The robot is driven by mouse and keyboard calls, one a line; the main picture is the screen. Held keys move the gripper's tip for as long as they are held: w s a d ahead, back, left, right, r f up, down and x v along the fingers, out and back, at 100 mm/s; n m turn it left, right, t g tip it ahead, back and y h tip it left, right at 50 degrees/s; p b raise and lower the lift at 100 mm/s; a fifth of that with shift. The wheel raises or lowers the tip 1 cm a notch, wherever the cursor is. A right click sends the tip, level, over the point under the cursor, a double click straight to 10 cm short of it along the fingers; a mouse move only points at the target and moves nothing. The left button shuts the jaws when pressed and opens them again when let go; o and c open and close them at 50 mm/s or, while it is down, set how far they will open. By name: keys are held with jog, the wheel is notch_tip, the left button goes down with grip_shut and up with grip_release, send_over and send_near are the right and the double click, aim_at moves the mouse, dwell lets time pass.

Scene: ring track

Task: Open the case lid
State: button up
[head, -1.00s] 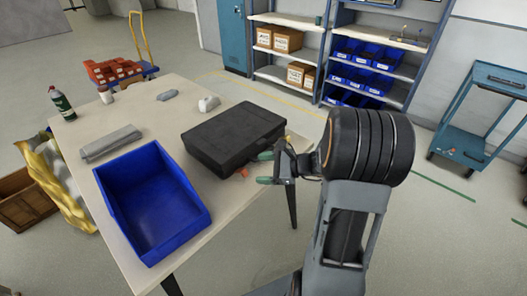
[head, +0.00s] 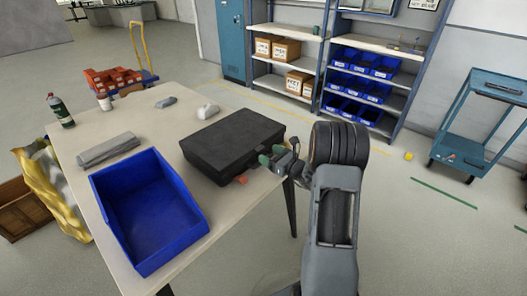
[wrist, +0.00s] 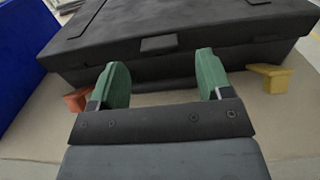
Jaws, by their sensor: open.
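The black case (head: 230,142) lies shut on the table, right of the blue bin. In the wrist view the case (wrist: 190,30) fills the top, with a small latch tab (wrist: 159,44) at the middle of its front edge. My gripper (head: 272,160) is at the case's right side in the head view. In the wrist view my gripper (wrist: 162,78) has its two green fingertips apart, one on each side below the tab, with nothing between them. I cannot tell whether the fingertips touch the case.
The blue bin (head: 128,238) stands at the table's near edge. An orange piece (wrist: 76,99) and a yellow piece (wrist: 270,77) sit beside the case front.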

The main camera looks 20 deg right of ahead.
aim_at(262, 150)
jog(key=shift+x, duration=1.75)
